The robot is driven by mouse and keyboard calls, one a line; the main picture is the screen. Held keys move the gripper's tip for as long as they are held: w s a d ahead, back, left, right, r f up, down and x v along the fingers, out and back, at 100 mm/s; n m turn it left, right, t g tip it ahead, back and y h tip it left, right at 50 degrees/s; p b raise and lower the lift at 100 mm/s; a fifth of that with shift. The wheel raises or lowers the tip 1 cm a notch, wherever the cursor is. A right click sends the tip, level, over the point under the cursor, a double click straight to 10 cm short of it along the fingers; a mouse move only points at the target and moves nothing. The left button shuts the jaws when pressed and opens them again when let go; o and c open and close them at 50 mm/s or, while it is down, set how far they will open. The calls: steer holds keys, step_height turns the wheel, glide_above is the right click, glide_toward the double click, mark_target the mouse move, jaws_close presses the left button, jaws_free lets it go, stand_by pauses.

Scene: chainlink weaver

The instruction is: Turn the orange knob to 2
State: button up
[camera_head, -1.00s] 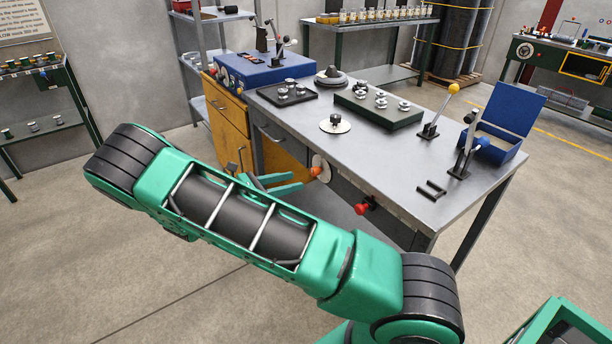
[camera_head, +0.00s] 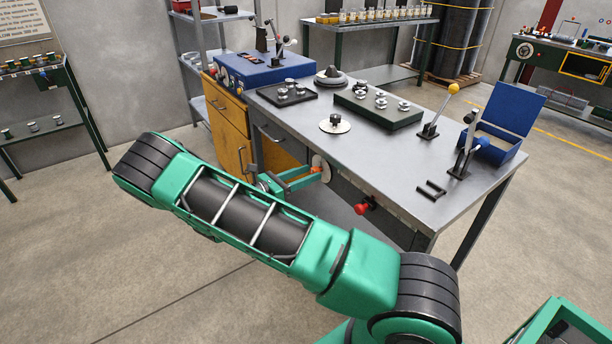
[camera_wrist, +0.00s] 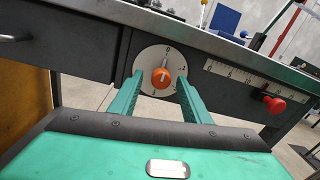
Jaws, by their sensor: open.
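The orange knob (camera_wrist: 161,77) sits at the centre of a round white dial (camera_wrist: 150,55) on the table's front panel. In the wrist view, 0 stands at the top of the dial and a mark that looks like 2 is at the right. A pale line on the knob points up, roughly toward 0. My gripper (camera_wrist: 159,80) is open, with one green finger on each side of the knob. I cannot tell whether the fingers touch it. In the head view, my gripper (camera_head: 305,180) reaches the dial and partly hides the knob.
A red knob (camera_wrist: 274,104) under a numbered scale (camera_wrist: 245,76) is right of the dial. The grey table (camera_head: 400,165) carries a green block (camera_head: 378,112), levers and a blue box (camera_head: 497,150). Orange-yellow drawers (camera_head: 228,120) stand left. The floor in front is open.

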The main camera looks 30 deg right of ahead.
steer(key=shift+d, duration=0.6)
steer(key=c, duration=1)
steer(key=shift+a, duration=0.25)
steer(key=shift+c, duration=0.2)
steer(key=shift+d, duration=0.15)
